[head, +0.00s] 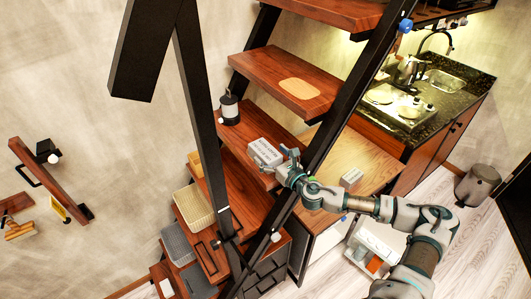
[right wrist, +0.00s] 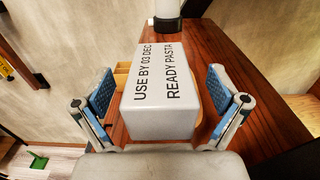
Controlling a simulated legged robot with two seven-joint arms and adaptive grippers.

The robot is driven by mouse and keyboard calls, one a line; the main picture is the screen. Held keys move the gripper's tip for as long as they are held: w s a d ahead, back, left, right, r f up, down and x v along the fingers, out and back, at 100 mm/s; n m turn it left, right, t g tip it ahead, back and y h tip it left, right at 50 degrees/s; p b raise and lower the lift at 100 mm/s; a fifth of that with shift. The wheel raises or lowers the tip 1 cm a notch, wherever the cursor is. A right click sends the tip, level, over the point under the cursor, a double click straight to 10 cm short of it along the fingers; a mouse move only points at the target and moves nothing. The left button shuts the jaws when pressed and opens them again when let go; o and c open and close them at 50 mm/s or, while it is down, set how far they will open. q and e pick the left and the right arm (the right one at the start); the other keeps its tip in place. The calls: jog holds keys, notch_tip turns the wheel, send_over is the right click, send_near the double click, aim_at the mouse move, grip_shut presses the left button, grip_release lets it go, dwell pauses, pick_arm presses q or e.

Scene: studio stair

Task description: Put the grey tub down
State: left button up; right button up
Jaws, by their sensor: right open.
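The grey tub (head: 265,152) sits on a dark wooden stair tread (head: 258,127). In the right wrist view the tub (right wrist: 165,88) bears black print reading "USE BY 03 DEC" and "READY PASTA". My right gripper (head: 287,167) is at the tub's near end. In the wrist view its blue-padded fingers (right wrist: 160,98) are spread, one on each side of the tub, with a gap showing on both sides. The tub's underside is hidden. My left gripper is not in view.
A black and clear canister (head: 229,108) stands farther along the same tread. Black stair posts (head: 197,95) rise close by. A tan board (head: 300,88) lies on the tread above. Baskets (head: 193,204) fill lower treads. A small grey box (head: 351,177) lies on the wooden top at right.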

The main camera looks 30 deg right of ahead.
jog(key=shift+w+f, duration=0.1)
jog(key=shift+w, duration=0.85)
jog(key=shift+s, duration=0.15)
jog(key=c, duration=1.8)
grip_shut()
